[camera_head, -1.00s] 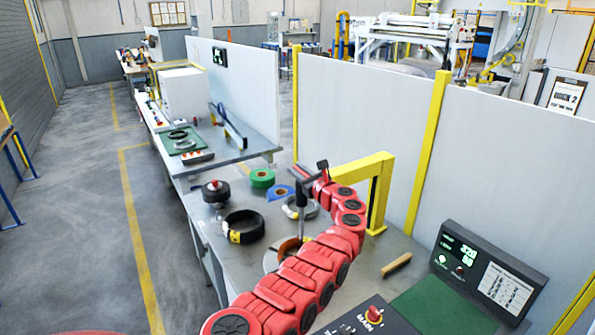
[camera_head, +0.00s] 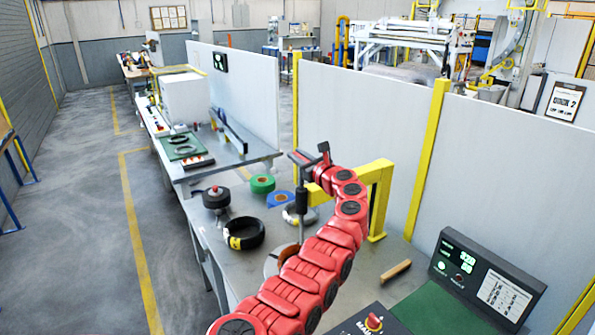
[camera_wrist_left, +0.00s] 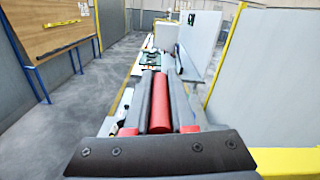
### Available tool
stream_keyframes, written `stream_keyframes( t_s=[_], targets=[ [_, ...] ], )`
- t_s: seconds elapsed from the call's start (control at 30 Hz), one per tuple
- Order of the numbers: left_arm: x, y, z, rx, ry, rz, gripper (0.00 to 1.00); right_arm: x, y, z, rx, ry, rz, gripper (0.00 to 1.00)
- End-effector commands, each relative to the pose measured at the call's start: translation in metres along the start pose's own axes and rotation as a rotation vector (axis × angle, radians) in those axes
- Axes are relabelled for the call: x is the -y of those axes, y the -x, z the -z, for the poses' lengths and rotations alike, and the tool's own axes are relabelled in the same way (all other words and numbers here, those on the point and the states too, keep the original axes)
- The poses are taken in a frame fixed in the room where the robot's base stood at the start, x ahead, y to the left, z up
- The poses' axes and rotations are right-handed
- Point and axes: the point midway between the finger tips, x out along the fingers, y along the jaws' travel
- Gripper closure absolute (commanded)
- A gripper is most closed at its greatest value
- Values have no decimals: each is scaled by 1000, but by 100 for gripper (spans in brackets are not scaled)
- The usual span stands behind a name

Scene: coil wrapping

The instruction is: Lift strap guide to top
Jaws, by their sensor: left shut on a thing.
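My left gripper (camera_head: 303,160) is raised at the end of the red arm, above the table and beside the yellow frame. In the left wrist view its dark fingers (camera_wrist_left: 160,98) are shut on a red cylinder (camera_wrist_left: 160,110), which seems to be part of the strap guide. In the head view a dark sleeve (camera_head: 302,201) on a thin upright rod shows just below the gripper; it looks like the guide's post. The rod's foot is partly hidden by my arm, near a copper-brown coil (camera_head: 286,254). My right gripper is not in view.
The yellow frame (camera_head: 380,200) stands close to the right of the gripper. A black coil (camera_head: 244,231), a green roll (camera_head: 262,184) and a blue roll (camera_head: 281,199) lie on the table (camera_head: 215,252). A control panel (camera_head: 485,275) is at the right. White partitions stand behind.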

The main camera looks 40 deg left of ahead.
Motion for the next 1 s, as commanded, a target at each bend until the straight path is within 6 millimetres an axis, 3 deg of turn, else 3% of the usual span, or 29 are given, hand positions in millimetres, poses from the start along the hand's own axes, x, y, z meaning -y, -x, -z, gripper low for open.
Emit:
stream_keyframes(
  t_s=[0.03, 0.2, 0.5, 0.7, 1.0],
  targets=[
    [5, 1, -23, 7, 9, 3, 100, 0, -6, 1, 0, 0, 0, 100],
    [15, 1, -70, 6, 5, 4, 100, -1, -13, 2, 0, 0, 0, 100],
    [26, 0, -131, 5, 4, 2, 100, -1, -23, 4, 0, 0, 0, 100],
    [30, 1, -144, 1, 1, 2, 100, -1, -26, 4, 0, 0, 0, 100],
    [30, 0, -148, 3, 2, 2, 100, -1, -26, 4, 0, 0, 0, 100]
  ],
)
